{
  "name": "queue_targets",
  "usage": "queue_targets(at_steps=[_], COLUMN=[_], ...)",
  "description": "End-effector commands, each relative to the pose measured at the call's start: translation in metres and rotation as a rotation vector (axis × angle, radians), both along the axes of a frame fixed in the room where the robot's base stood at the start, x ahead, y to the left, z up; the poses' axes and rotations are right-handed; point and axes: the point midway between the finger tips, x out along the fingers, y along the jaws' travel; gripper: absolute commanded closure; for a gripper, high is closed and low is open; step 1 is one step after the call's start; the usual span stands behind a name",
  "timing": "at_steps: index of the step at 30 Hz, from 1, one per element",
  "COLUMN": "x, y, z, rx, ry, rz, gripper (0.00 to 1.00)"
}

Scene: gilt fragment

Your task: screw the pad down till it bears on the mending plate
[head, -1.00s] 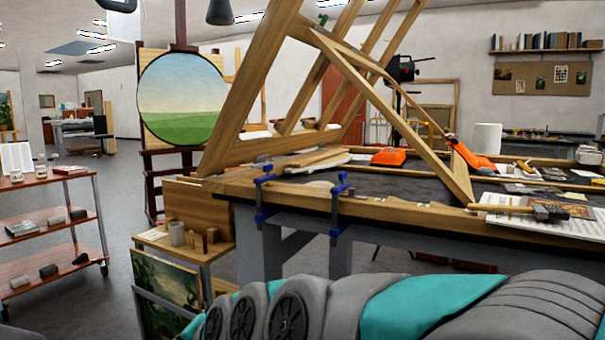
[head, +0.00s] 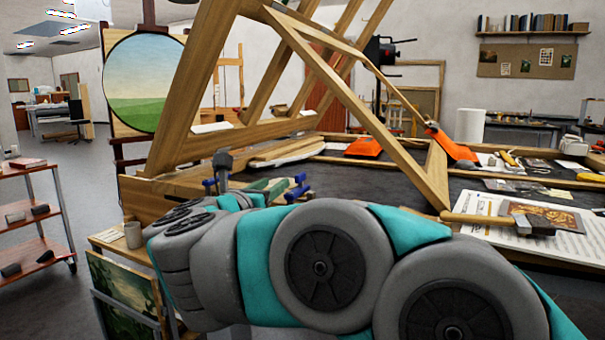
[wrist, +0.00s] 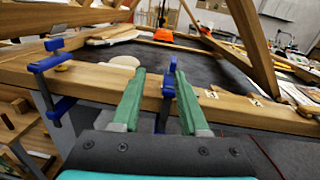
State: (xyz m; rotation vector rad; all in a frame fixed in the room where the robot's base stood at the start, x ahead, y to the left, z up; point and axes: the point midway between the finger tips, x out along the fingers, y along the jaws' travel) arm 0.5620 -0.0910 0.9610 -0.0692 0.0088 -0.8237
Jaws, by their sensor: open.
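My gripper (wrist: 160,72) is open, its two green fingers pointing at the table's wooden edge rail. In the wrist view a blue clamp (wrist: 168,88) shows between the fingers, upright at the rail. I cannot tell whether it lies within the jaws or beyond them, and no finger clearly touches it. A second blue clamp (wrist: 50,64) grips the rail to the left. In the head view my gripper (head: 272,186) is near the right clamp (head: 297,188), partly covering it; the left clamp (head: 209,185) is mostly hidden. The pad and the mending plate cannot be made out.
A large slanted wooden frame (head: 195,85) rises over the dark tabletop (head: 355,180). Papers (head: 480,222) with a hammer (head: 500,222) lie at the right. A low wooden stand with a mug (head: 133,234) is below left. A shelved trolley (head: 40,212) stands farther left.

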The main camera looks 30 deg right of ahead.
Motion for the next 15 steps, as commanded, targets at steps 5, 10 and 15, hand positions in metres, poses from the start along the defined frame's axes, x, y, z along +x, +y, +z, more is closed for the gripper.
queue_targets(at_steps=[5,10,15], x=[-0.011,-0.006,0.006], y=[-0.013,-0.022,-0.038], z=[-0.006,-0.006,-0.005], rx=[0.057,0.059,0.056], ry=[-0.036,-0.038,-0.037], rz=[-0.085,-0.092,-0.093], gripper=[0.56,0.56,0.56])
